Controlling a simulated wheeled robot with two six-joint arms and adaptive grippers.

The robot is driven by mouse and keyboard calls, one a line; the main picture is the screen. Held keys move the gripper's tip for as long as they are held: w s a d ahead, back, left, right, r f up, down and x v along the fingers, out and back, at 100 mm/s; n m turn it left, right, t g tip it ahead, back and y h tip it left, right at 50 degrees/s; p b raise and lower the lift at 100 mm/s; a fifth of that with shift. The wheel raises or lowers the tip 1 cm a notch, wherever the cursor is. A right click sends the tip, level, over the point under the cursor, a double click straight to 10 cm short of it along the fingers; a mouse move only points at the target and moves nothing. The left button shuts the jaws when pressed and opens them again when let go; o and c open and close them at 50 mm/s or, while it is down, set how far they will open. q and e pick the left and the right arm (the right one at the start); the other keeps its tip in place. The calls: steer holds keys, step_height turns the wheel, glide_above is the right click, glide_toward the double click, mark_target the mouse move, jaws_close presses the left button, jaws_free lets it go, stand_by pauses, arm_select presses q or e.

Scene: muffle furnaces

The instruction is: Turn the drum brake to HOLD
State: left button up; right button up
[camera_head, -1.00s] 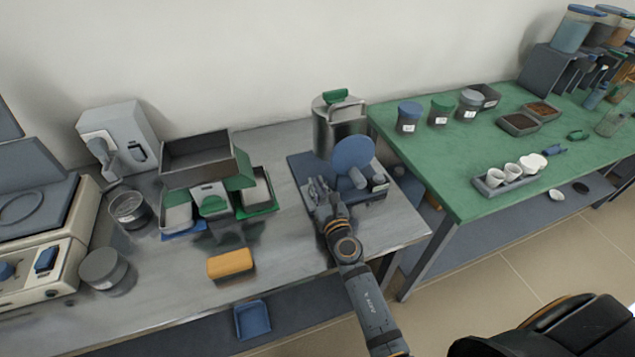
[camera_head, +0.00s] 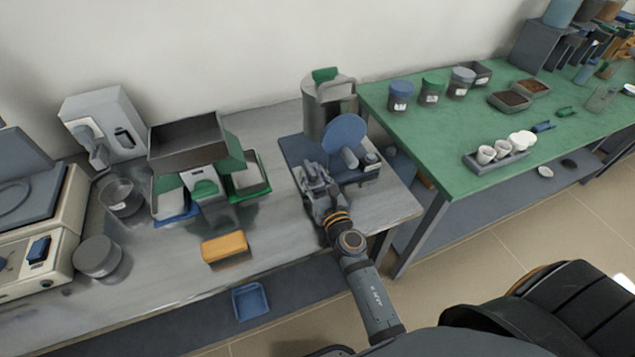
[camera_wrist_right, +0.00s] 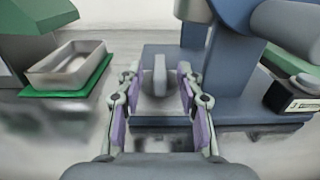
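The drum machine (camera_head: 346,141) shows a blue disc on a blue base (camera_head: 292,155) at the right end of the grey bench. In the right wrist view a small upright grey lever (camera_wrist_right: 159,75) stands on the blue base (camera_wrist_right: 235,110); I cannot tell its setting. My right gripper (camera_head: 313,172) is at the left front of the base. In its wrist view its purple-padded fingers (camera_wrist_right: 157,88) are spread on either side of the lever, with gaps visible, and hold nothing. My left gripper is out of view.
A metal canister (camera_head: 325,105) stands behind the disc. A grey bin (camera_head: 190,140), a green tray (camera_head: 262,190) and a yellow block (camera_head: 224,247) lie left of my right arm. A green table (camera_head: 440,160) adjoins on the right. The bench's front strip is mostly clear.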

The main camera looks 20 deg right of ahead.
mark_target(314, 177)
steer(key=shift+s, duration=1.9)
